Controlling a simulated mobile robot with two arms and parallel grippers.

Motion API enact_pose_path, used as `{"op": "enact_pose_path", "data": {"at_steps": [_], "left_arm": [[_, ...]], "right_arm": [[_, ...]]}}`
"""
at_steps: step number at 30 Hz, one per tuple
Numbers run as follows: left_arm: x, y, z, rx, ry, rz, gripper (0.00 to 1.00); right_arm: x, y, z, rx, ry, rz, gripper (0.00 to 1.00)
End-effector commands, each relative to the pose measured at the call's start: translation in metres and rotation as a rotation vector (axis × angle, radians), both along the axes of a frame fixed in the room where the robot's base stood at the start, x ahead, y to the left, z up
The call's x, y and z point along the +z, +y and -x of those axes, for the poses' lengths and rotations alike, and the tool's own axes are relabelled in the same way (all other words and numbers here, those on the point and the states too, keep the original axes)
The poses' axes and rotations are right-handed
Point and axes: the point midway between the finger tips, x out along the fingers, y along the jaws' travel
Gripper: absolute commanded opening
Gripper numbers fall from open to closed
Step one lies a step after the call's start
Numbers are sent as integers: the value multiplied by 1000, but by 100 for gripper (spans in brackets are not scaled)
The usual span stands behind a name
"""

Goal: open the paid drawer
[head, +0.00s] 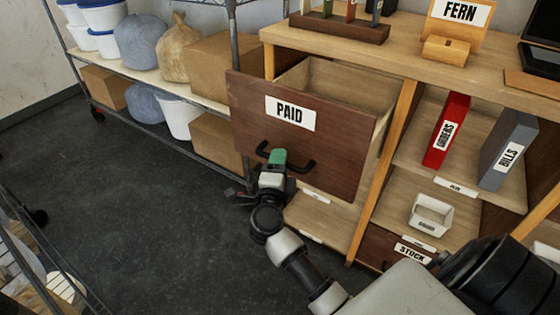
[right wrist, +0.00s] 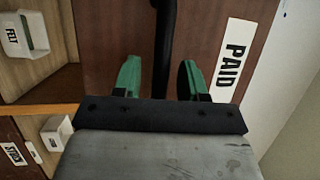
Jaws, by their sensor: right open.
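The paid drawer (head: 240,115) has a dark brown front with a white PAID label (head: 290,113). It stands pulled out from the wooden desk, and its pale inside shows behind the front. Its black handle (head: 304,167) runs across the lower part of the front. My right gripper (head: 278,157) is at the handle. In the right wrist view its green fingers (right wrist: 160,68) are apart, with the black handle bar (right wrist: 163,30) between them; I cannot tell if either finger touches it. The PAID label also shows there (right wrist: 235,60). My left gripper is not in view.
A metal rack (head: 165,90) with tubs, sacks and boxes stands left of the drawer. The desk (head: 400,50) holds a FERN sign (head: 462,12). Red (head: 447,130) and grey (head: 508,150) binders stand in its shelf, above a STOCK drawer (head: 385,245). The dark floor (head: 130,190) at left is clear.

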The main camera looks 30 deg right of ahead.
Motion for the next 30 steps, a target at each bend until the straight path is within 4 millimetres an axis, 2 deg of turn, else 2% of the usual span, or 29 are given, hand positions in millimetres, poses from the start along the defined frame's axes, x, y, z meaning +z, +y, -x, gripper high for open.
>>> {"op": "enact_pose_path", "data": {"at_steps": [11, 19, 29, 30], "left_arm": [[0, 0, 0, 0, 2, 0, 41], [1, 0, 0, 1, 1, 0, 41], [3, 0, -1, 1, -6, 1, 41], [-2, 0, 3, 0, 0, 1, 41]], "right_arm": [[1, -4, -4, 0, -1, -1, 42], [1, -4, -4, 0, -1, -1, 1], [1, -1, -3, 0, 1, -1, 0], [1, 3, -1, 1, 2, -3, 0]]}}
